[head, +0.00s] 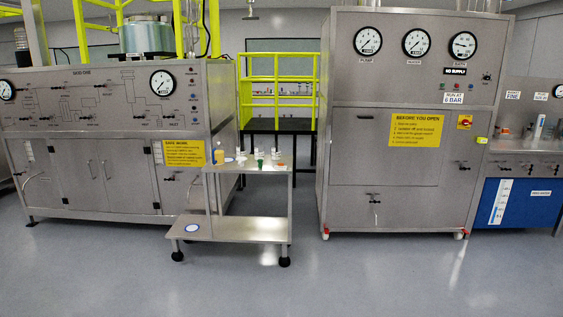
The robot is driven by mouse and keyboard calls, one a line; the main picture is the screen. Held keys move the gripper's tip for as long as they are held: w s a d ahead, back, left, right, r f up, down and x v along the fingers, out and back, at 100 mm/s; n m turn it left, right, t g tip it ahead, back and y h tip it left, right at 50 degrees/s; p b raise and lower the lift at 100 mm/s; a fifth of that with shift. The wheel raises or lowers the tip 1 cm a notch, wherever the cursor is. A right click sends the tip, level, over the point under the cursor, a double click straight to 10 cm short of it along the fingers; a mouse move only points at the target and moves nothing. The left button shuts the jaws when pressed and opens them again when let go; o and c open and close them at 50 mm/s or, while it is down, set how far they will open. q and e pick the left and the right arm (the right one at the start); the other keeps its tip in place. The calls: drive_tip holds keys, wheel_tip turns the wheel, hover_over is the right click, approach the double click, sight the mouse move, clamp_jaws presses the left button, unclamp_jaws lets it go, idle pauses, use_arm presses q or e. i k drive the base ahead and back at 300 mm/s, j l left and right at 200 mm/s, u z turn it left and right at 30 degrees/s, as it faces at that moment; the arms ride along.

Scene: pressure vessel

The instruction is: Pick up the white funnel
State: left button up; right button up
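A small steel cart (234,229) stands in the middle, in front of the gap between two large steel cabinets. Several small items stand on its top shelf, including small white items (241,156) near the middle and a green item (259,161). They are too small for me to tell which, if any, is the white funnel. A round white item with a blue rim (192,228) lies on the lower shelf at the left. Neither of my grippers shows in the head view.
A yellow bottle (219,154) stands at the top shelf's left end. A left gauge cabinet (100,160) and a right gauge cabinet (395,150) flank the cart. Yellow railing (279,68) rises behind. The grey floor (330,275) in front is clear.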

sight(241, 160)
drive_tip(key=i+j, duration=0.1)
drive_tip(key=i, duration=1.3)
drive_tip(key=i+j, duration=0.15)
drive_tip(key=i, duration=0.6)
drive_tip(key=i+j+z, duration=0.1)
drive_tip(key=i, duration=0.6)
drive_tip(key=l+u, duration=0.15)
drive_tip(key=u, duration=0.25)
drive_tip(key=i+l+u, duration=0.1)
drive_tip(key=u, duration=0.35)
drive_tip(key=l+u, duration=0.35)
drive_tip(key=l, duration=1.05)
drive_tip(key=l+u, duration=0.3)
drive_tip(key=l, duration=1.1)
drive_tip(key=k+l, duration=0.1)
drive_tip(key=l, duration=0.45)
